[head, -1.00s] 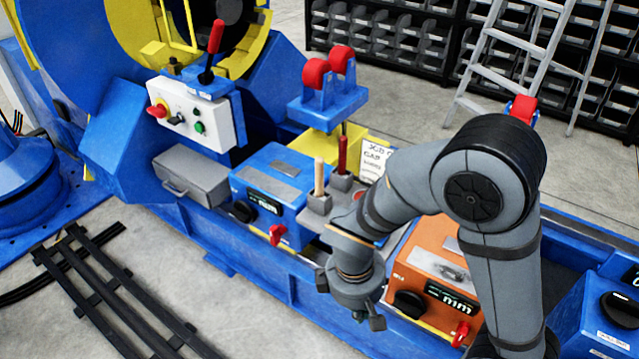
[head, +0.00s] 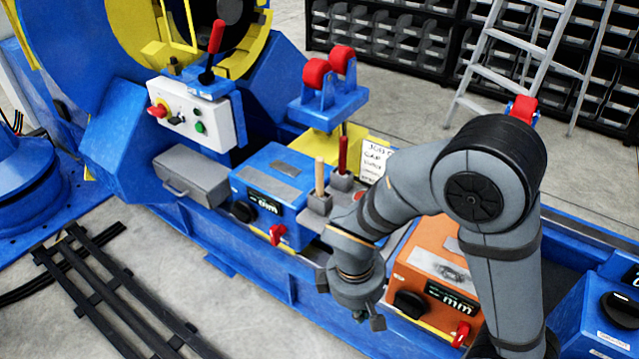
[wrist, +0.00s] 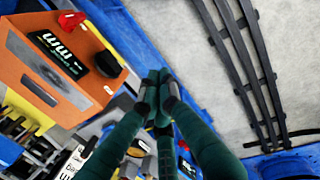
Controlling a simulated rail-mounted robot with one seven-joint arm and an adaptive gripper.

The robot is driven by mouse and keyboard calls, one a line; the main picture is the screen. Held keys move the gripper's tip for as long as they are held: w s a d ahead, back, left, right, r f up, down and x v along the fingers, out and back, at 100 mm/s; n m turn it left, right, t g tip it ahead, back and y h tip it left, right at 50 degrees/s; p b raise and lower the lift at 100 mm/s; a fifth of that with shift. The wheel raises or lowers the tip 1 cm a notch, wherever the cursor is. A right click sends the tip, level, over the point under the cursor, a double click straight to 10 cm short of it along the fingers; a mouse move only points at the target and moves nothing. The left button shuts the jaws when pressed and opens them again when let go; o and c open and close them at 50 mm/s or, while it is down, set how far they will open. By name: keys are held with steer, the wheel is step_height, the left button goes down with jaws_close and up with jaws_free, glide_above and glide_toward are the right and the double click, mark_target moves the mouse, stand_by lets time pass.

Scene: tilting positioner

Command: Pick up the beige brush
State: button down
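The beige brush (head: 320,176) stands upright, handle up, in a small grey holder (head: 319,204) on the blue machine bed in the head view. Its lower end is hidden in the holder. My gripper (head: 351,312) hangs to the right of and nearer than the brush, pointing down, apart from it. In the wrist view my gripper's fingers (wrist: 158,82) come together at the tips, with nothing visible between them. I cannot make out the brush clearly in the wrist view.
A red-handled tool (head: 342,156) stands in a holder close beside the brush. A blue box (head: 270,190) is to the left and an orange box (head: 436,270) to the right. A card (head: 374,160) stands behind. Black rails (head: 100,290) lie on the floor at left.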

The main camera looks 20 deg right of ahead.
steer(key=c, duration=2.5)
jaws_free()
steer(key=o, duration=1)
